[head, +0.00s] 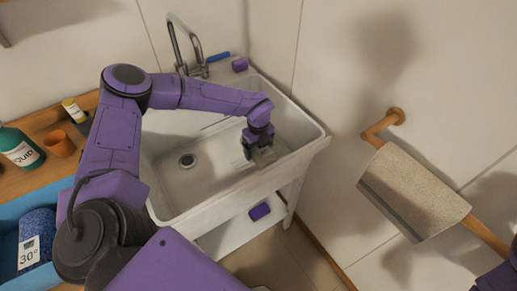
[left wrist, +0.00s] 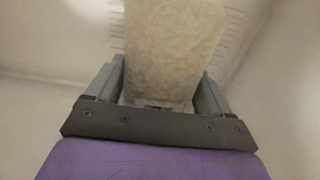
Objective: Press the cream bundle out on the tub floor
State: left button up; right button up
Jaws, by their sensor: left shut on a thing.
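The white tub (head: 185,195) stands against the wall, with a drain in its floor. My left arm reaches over it, and my left gripper (head: 262,155) is low inside its right part. In the left wrist view the cream bundle (left wrist: 172,45) sits between the two fingers of my left gripper (left wrist: 160,85), which is shut on it. In the head view the bundle is mostly hidden by the gripper. I cannot tell whether the bundle touches the tub floor. Only a purple part of my right arm shows at the lower right edge; its gripper is out of view.
A tap (head: 190,45) rises behind the tub. A purple block (head: 240,64) and a blue item (head: 218,57) lie on the back rim. Another purple block (head: 260,211) is below the tub. A cloth (head: 412,190) hangs on a wooden rail at right. A green bottle (head: 20,148) stands left.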

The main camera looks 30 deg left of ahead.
pick_arm(q)
notch_tip(320, 180, up, 8)
jog(key=p, duration=0.5)
jog(key=shift+r, duration=0.2)
jog(key=shift+f, duration=0.1)
